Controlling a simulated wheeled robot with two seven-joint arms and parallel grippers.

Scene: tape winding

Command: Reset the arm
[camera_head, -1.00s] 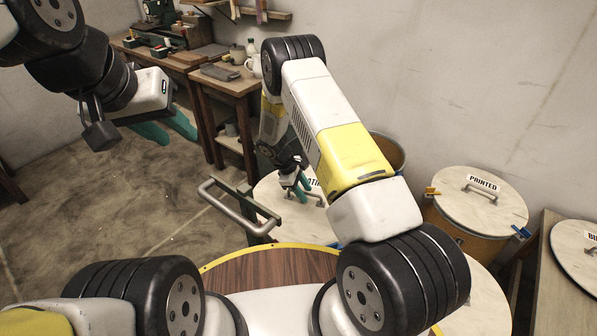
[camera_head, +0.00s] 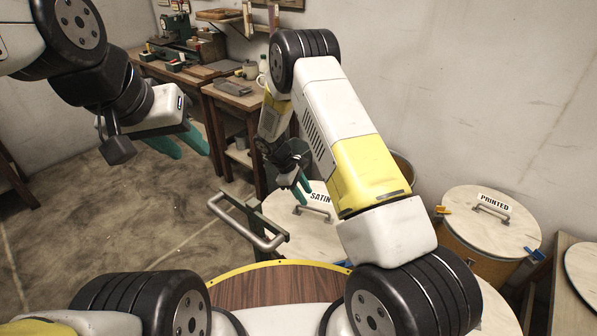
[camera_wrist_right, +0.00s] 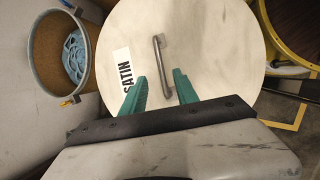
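My right gripper (camera_head: 302,190) has green fingers and hangs above the round pale lid labelled SATIN (camera_head: 280,222). In the right wrist view its two fingers (camera_wrist_right: 160,92) are spread apart with nothing between them, and the metal lid handle (camera_wrist_right: 161,65) shows beyond them. My left gripper (camera_head: 185,146) is at the upper left of the head view, with two green fingers apart and no object seen between them. It is over the open floor, away from the lids.
A lid labelled PRINTED (camera_head: 470,216) closes a drum at the right. An open drum holding blue material (camera_wrist_right: 75,55) stands beside the SATIN lid. A metal handrail (camera_head: 240,225) rises near my base. Workbenches (camera_head: 235,95) stand against the back wall. Bare floor lies at the left.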

